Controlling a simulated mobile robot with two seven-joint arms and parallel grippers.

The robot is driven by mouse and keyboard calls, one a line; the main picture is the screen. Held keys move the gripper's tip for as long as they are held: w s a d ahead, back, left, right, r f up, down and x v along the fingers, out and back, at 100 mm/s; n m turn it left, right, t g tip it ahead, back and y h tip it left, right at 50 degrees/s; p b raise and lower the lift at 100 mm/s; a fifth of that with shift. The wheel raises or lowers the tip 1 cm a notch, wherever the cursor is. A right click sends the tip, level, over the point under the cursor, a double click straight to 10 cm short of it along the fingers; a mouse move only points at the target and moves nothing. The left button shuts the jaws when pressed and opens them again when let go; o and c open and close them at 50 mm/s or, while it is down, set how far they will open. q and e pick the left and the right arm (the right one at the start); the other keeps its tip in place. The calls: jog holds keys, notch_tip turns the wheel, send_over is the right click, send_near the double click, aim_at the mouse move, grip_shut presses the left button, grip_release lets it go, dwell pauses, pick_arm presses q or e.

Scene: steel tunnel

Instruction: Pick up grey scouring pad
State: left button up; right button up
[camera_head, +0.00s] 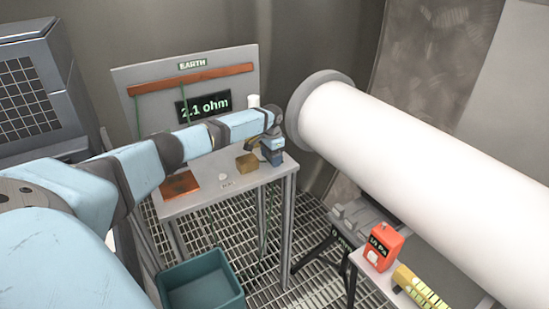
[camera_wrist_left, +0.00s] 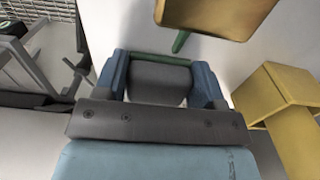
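My left gripper (camera_head: 272,152) is low over the right end of the grey bench (camera_head: 212,201), beside a tan block (camera_head: 247,163). In the left wrist view its two blue fingers (camera_wrist_left: 160,76) stand on either side of a dark grey block, which looks like the grey scouring pad (camera_wrist_left: 160,84). I see no gap between the pad and either finger. A green strip (camera_wrist_left: 160,58) shows at the pad's far edge. The head view does not show the pad clearly. My right gripper is in neither view.
A copper plate (camera_head: 180,186) and a small white disc (camera_head: 223,177) lie on the bench. An upright panel (camera_head: 140,110) stands behind. A teal bin (camera_head: 202,283) is below, and a large white cylinder (camera_head: 400,165) is at right. A yellow angled piece (camera_wrist_left: 290,115) is close beside the gripper.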

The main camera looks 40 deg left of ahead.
pick_arm(q)
jog(key=shift+r, duration=0.15)
jog(key=shift+c, duration=0.4)
jog(key=shift+r, duration=0.2)
notch_tip(320, 180, up, 19)
jog(key=shift+r, duration=0.2)
jog(key=shift+o, duration=1.3)
jog(key=shift+f, duration=0.1)
jog(key=shift+c, duration=0.5)
